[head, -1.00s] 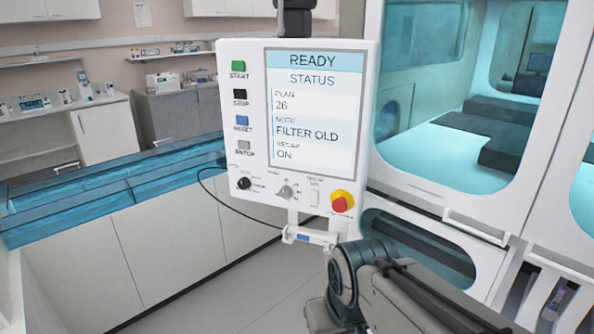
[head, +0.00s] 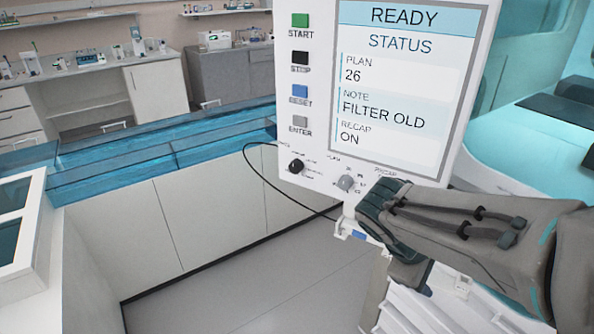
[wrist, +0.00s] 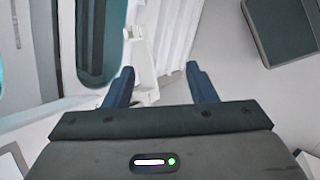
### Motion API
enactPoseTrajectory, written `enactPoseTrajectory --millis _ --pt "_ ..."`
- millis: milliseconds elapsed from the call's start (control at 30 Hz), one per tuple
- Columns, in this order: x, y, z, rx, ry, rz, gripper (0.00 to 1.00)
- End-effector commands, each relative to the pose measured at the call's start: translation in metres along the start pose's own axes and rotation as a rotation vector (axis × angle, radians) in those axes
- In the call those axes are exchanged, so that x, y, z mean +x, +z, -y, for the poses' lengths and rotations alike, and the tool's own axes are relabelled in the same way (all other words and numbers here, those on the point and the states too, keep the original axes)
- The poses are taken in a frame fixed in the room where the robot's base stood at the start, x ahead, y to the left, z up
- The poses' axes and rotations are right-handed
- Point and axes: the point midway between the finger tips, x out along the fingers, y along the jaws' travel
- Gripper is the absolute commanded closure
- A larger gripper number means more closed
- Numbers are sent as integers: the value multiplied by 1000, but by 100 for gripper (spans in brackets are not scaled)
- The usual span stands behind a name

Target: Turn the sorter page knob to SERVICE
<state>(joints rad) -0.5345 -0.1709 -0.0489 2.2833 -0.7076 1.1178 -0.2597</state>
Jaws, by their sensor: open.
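The sorter panel (head: 310,100) is a white box in the head view with a lit screen (head: 405,90) reading READY and STATUS. Below its buttons are a black knob (head: 296,166) and a grey knob (head: 346,183). Their labels are too small to read, so I cannot tell which is the page knob or where it points. My arm covers the panel's lower right part. My gripper (wrist: 160,70) is open and empty in the wrist view, with its two blue fingers apart. No knob shows in the wrist view. In the head view my gripper's fingers are not clearly visible.
START (head: 300,20), STOP (head: 300,58), RESET (head: 300,91) and ENTER (head: 300,122) buttons line the panel's left side. A black cable (head: 262,180) loops beside it. A blue-topped counter (head: 130,165) stands to the left. The floor (head: 240,290) below is clear.

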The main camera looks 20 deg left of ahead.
Motion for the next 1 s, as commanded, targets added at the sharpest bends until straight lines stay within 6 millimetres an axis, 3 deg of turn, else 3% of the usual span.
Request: enactPoseTrajectory --millis 33,167,267,400,500,600,767,867,1000 --pt "-4 -23 -5 -129 76 25 49" --pt "-26 -78 -20 -426 297 97 49" --pt "-52 -127 -22 -632 488 151 49" --pt "-99 -196 -7 -866 765 224 49" --pt "-133 -236 12 -979 940 266 49" --pt "-160 -264 32 -1049 1075 296 49" --pt "-182 -284 49 -1096 1187 321 49" --pt "-184 -289 47 -1102 1204 327 49" --pt "-176 -294 28 -1102 1201 330 49"
